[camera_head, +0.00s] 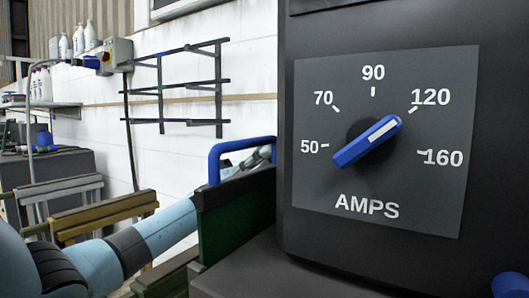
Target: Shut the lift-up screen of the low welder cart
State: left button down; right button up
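The welder cart (400,255) fills the right side, a dark box with an AMPS dial plate. A dark green panel (228,232) with a black top edge stands at its left side and looks like the lift-up screen. A blue bar handle (213,160) rises from its top edge. My light blue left arm comes in from the left and passes behind the panel. My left gripper (259,157), grey, shows partly behind the handle, close to it. Its fingertips are hidden or too small, so I cannot tell whether it touches or grips. My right gripper is not in view.
A blue knob (367,141) sits on the dial. A black rack (190,85) hangs on the white wall. Wooden-topped trestles (105,215) stand at the left. Bottles (78,40) stand on a shelf at the far left. A blue part (510,285) shows at bottom right.

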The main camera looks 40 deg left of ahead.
pick_arm(q)
notch_tip(320, 180, up, 4)
jog(key=p, duration=0.3)
jog(key=b+v, duration=0.4)
jog(key=v, duration=0.6)
